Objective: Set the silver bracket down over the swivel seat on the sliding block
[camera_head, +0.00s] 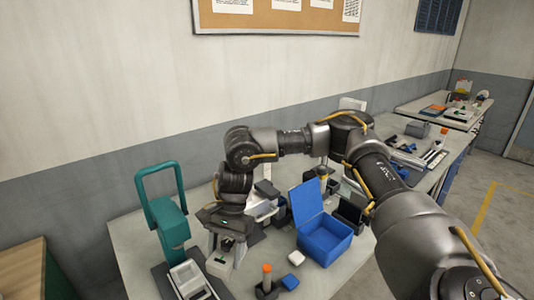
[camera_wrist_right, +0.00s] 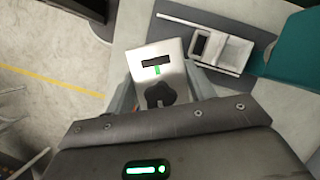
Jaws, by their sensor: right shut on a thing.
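My right gripper (camera_head: 222,243) reaches down at the left of the table, shut on the silver bracket (camera_head: 218,266). In the right wrist view, the bracket (camera_wrist_right: 147,52) has a dark slot and a green mark, and a black knob (camera_wrist_right: 160,95) lies between the fingers. The pale sliding block (camera_head: 186,278) is on a dark base by the teal device (camera_head: 170,222), left of the bracket. In the wrist view the block (camera_wrist_right: 234,52) shows a dark recess; I cannot make out the swivel seat for certain. The bracket is apart from the block. Its height above the table is unclear.
The teal device's tall handle (camera_head: 143,190) rises left of my gripper. An open blue box (camera_head: 325,240) stands to the right. An orange-topped peg (camera_head: 267,270) and a small white-topped block (camera_head: 296,257) are near the front. Dark and grey items crowd the back.

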